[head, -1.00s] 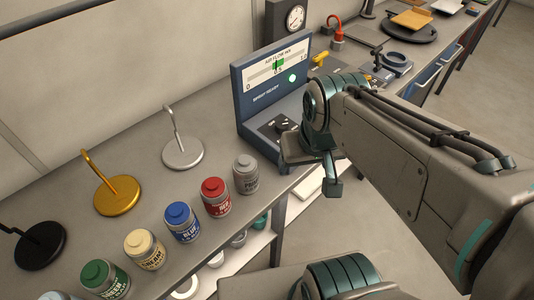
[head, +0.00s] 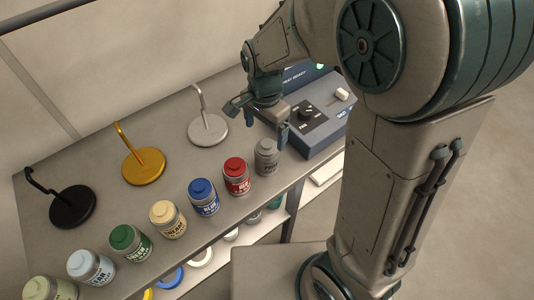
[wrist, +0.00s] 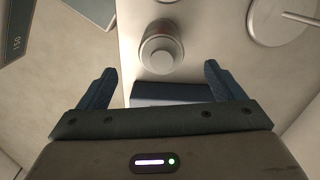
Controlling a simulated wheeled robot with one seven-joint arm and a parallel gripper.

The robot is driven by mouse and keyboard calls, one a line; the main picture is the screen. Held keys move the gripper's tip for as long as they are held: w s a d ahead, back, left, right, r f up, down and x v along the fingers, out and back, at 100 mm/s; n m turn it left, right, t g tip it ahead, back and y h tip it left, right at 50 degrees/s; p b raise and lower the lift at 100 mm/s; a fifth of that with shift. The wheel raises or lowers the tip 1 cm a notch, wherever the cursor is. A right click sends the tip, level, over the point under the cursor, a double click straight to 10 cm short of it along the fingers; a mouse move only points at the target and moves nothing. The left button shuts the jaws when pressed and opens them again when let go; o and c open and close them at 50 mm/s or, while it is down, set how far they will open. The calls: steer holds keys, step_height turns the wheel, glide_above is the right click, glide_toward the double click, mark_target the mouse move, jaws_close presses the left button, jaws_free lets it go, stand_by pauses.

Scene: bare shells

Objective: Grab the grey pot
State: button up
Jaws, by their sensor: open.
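The grey pot (head: 266,157) is a small lidded can at the right end of a row of coloured pots on the bench. My gripper (head: 258,114) is open and empty, above the bench and beyond the grey pot, near the blue device. In the wrist view the grey pot (wrist: 161,50) shows from above, ahead of and between the fingers of my gripper (wrist: 157,82). The pot is not touched by the fingers there.
The red pot (head: 236,176) stands close left of the grey pot, then the blue pot (head: 203,197) and several more. A silver hook stand (head: 208,130) is behind. The blue device (head: 318,115) is to the right. The bench's front edge is close to the pots.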

mark_target(265, 146)
step_height(265, 146, down, 6)
steer(key=shift+f, duration=0.2)
steer(key=shift+w+d+f+p, duration=0.15)
steer(key=shift+f+p, duration=0.25)
steer(key=shift+f, duration=0.55)
steer(key=shift+w+d+f+p, duration=0.15)
steer(key=shift+f+p, duration=0.2)
steer(key=shift+f, duration=0.6)
steer(key=shift+a+f, duration=0.1)
steer(key=shift+f, duration=0.65)
steer(key=c, duration=1.3)
